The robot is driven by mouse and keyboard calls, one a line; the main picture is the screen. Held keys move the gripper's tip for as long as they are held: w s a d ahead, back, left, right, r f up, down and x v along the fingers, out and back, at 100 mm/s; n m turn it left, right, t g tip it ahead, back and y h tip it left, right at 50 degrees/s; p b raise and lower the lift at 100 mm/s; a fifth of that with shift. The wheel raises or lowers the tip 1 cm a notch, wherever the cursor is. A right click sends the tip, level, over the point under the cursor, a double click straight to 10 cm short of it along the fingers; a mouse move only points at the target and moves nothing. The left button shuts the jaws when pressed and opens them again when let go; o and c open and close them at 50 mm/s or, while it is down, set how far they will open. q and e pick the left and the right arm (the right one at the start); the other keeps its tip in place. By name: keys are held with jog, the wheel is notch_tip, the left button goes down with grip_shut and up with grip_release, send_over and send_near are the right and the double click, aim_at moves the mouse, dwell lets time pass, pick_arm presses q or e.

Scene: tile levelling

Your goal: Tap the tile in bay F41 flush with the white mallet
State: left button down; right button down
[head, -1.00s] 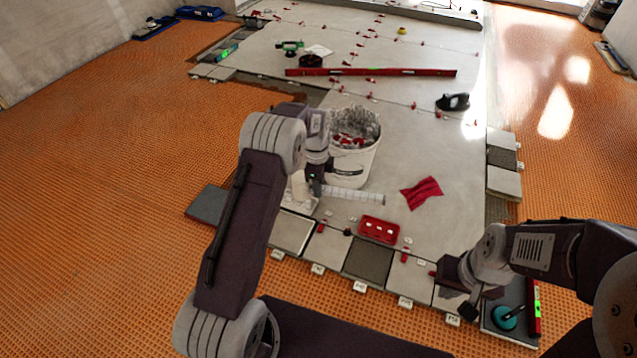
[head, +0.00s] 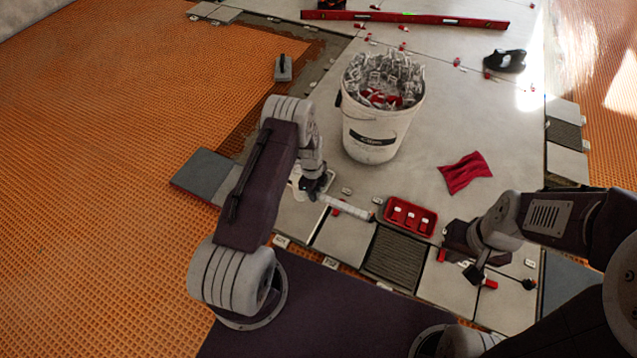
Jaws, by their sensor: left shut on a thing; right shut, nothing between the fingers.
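My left gripper (head: 317,187) is shut on the white mallet (head: 348,208), over the near tile row. A pale shaft reaches right from the fingers toward the red tray; a white part shows left of them, and the fingers hide the middle. Below it lies a light tile (head: 343,238), beside a dark ribbed bay (head: 393,257). More light tiles (head: 447,287) lie to the right. The small bay tags (head: 330,263) are too small to read, so I cannot tell which bay is F41. My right gripper (head: 475,273) is shut and empty above the right-hand tiles.
A white bucket (head: 372,145) full of clips stands just behind my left gripper. A red tray (head: 410,217) and a red cloth (head: 466,173) lie on the tiled floor. A trowel (head: 283,69) lies at the orange matting's edge. A long red level (head: 405,17) lies farther back.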

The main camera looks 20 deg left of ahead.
pick_arm(q)
notch_tip(320, 180, down, 8)
jog(key=b, duration=0.7)
jog(key=shift+f, duration=0.35)
notch_tip(320, 180, up, 5)
jog(key=p, duration=0.4)
jog(key=shift+r, duration=0.1)
notch_tip(320, 180, down, 6)
jog(key=b, duration=0.5)
notch_tip(320, 180, up, 5)
jog(key=p, duration=0.5)
jog(key=shift+r, duration=0.2)
jog(key=shift+n, duration=0.3)
